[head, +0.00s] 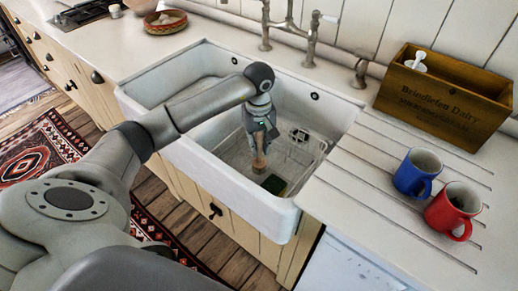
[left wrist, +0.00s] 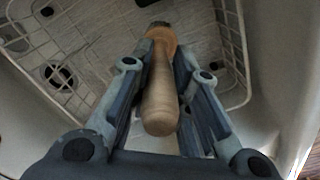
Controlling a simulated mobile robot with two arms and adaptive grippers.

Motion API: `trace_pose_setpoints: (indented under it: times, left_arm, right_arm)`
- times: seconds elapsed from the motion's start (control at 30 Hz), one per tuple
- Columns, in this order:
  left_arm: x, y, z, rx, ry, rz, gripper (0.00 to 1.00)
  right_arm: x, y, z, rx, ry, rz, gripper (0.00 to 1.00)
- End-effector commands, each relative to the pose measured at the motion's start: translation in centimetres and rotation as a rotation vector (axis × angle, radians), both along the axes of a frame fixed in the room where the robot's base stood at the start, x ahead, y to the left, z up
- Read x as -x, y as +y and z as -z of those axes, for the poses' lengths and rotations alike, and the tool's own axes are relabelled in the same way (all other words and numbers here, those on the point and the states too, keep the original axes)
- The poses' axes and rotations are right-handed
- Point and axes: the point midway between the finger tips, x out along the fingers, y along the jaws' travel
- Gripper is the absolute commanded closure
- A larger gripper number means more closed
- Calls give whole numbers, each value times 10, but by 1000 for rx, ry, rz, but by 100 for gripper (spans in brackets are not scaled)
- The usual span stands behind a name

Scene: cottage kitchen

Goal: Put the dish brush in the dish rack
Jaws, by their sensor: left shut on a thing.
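My left gripper (head: 260,143) reaches down into the white sink and is shut on the dish brush (head: 259,163). In the left wrist view, the brush's pale wooden handle (left wrist: 160,100) lies between the fingers, with its head end pointing away from the camera. The bristles are not clear. The dish rack (head: 322,150) is a white wire basket in the sink. Its wires show more clearly in the left wrist view (left wrist: 239,45), around and beyond the brush. I cannot tell whether the brush touches the rack. My right gripper is not in view.
A dark green and yellow sponge (head: 273,184) lies low in the sink near the brush. A blue mug (head: 412,178), a red mug (head: 447,215) and a wooden box (head: 440,105) stand on the right counter. The tap (head: 310,45) rises behind the sink.

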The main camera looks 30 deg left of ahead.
Motion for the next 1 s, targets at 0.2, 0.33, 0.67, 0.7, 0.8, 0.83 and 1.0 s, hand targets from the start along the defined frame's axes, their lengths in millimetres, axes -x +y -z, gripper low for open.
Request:
trace_pose_setpoints:
  times: [0.2, 0.33, 0.67, 0.7, 0.8, 0.83, 1.0]
  left_arm:
    - [1, -1, 27, 1, 2, 0, 100]
    - [0, 0, 27, 0, 0, 1, 100]
    - [0, 0, 30, -1, 1, 1, 69]
    - [0, 0, 30, -1, 1, 1, 64]
    - [0, 0, 30, -1, 1, 1, 61]
    - [0, -1, 30, 0, 1, 1, 61]
    - [0, -1, 30, 0, 1, 1, 61]
  right_arm:
    - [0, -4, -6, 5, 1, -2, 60]
    - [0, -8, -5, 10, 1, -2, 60]
    - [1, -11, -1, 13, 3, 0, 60]
    - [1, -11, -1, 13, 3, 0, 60]
    - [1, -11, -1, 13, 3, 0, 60]
    - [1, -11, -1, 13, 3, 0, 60]
    - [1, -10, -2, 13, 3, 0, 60]
